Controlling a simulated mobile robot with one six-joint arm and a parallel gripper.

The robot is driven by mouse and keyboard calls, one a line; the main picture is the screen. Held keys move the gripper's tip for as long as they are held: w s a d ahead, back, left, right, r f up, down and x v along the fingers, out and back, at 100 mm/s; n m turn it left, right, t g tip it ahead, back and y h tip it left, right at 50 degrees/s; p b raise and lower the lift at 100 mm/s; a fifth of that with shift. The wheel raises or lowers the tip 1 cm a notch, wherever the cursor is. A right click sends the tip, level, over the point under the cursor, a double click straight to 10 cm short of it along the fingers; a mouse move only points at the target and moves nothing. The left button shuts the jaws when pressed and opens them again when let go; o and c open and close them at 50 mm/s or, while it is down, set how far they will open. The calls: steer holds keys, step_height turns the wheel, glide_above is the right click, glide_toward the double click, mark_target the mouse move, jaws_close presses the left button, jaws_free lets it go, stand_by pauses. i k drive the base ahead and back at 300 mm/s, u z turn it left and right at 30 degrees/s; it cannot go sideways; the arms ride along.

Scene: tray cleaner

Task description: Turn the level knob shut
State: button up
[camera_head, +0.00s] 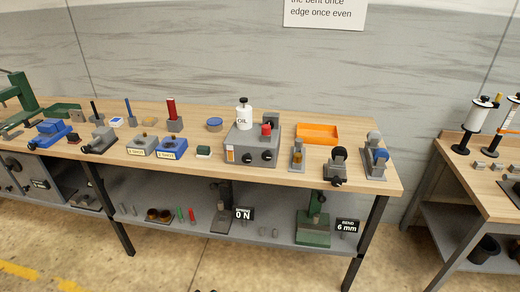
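A grey box unit (251,139) stands on the wooden bench, right of the middle. Its front carries two black round knobs, a left one (246,158) and a right one (268,157), and an orange-and-white gauge strip at its left. A red knob or cap (266,130) and a white oil bottle (243,117) with a black top sit on top. I cannot read which knob is the level knob, nor how any knob is turned. Small dark tips at the bottom edge may be my gripper (205,291); they are far from the box, and their opening is unclear.
An orange tray (318,134) lies behind and right of the box. Small fixtures stand right of it, including a black-headed one (337,166). Several blocks and tools crowd the bench to the left. A lower shelf (270,232) and bench legs are below; the floor in front is open.

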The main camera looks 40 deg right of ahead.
mark_target(246, 158)
steer(key=u, duration=0.05)
steer(key=k, duration=0.2)
steer(key=z, duration=0.2)
steer(key=i, duration=0.45)
steer(key=z, duration=1.25)
steer(key=i, duration=0.6)
steer(key=u, duration=0.15)
